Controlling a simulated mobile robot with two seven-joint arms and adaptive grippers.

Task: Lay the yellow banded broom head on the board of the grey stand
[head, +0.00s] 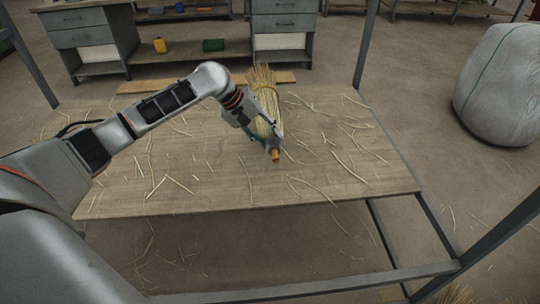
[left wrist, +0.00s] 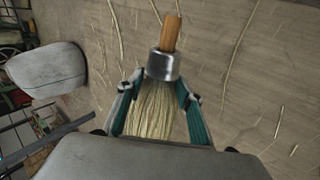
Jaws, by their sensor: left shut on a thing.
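My left gripper (head: 258,130) is shut on a broom head (head: 268,103) above the straw-strewn tabletop. The broom head has pale straw bristles fanning toward the back, a thin yellowish band, a grey metal collar and a short wooden stub toward the front. In the left wrist view, the teal-lined fingers of the left gripper (left wrist: 160,105) sit on both sides of the bristles (left wrist: 154,112), just below the collar (left wrist: 163,65) and stub (left wrist: 171,33). A light wooden board (head: 150,86) runs along the table's back edge, partly hidden by my arm; its support is unclear. My right gripper is not in view.
The wooden table (head: 330,185) has scattered straws and wide free room. Grey posts and rails (head: 450,268) stand at the front right. A large pale sack (head: 503,85) is on the floor at right. Grey drawer cabinets (head: 285,25) with a shelf stand behind.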

